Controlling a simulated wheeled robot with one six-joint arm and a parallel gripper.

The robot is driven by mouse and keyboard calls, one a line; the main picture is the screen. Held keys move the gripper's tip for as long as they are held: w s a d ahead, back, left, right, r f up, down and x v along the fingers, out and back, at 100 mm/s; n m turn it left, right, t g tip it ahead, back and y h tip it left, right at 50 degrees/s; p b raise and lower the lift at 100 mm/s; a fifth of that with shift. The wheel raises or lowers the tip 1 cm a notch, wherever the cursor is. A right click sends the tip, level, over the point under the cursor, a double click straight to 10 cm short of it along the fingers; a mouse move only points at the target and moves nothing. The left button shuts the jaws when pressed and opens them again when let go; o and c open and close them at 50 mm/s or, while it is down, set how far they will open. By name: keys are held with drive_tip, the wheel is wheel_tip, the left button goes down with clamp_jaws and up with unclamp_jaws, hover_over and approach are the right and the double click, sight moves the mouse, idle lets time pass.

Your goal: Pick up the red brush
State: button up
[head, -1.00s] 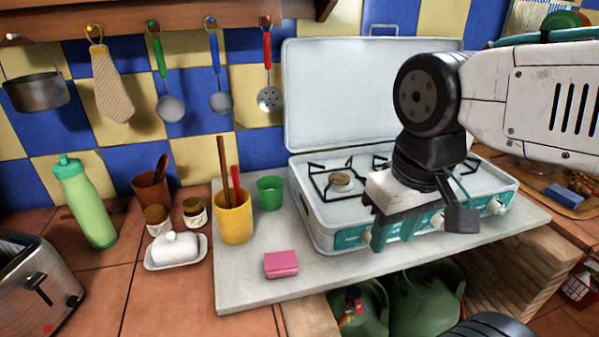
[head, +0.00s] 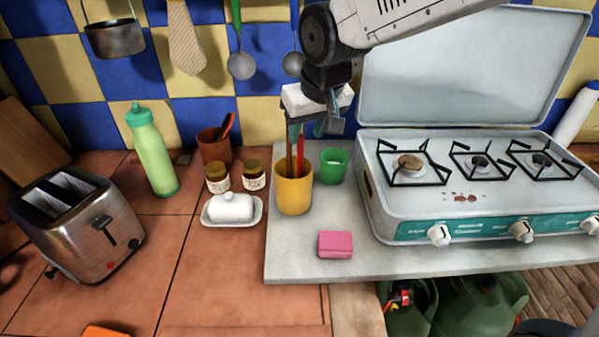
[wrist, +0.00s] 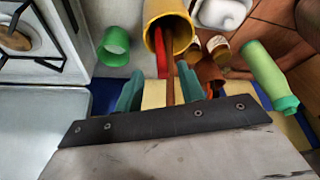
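The red brush (head: 301,152) stands in a yellow cup (head: 294,192) on the pale slab, with only its red handle showing; its lower end is hidden inside. A brown wooden handle (head: 289,160) stands close beside it in the same cup. My gripper (head: 307,131) is above the cup, around the handle tops. In the wrist view my gripper (wrist: 160,92) is open, with a teal finger on each side of the red brush (wrist: 164,58) and the brown handle (wrist: 170,82). I cannot tell whether a finger touches either handle.
A green cup (head: 333,166) stands right of the yellow cup, and the stove (head: 470,185) is further right. A pink sponge (head: 335,245) lies in front. Two jars, a butter dish (head: 232,210) and a brown cup (head: 213,146) stand to the left. Utensils hang behind.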

sight(302, 144)
drive_tip(key=x, duration=0.7)
clamp_jaws()
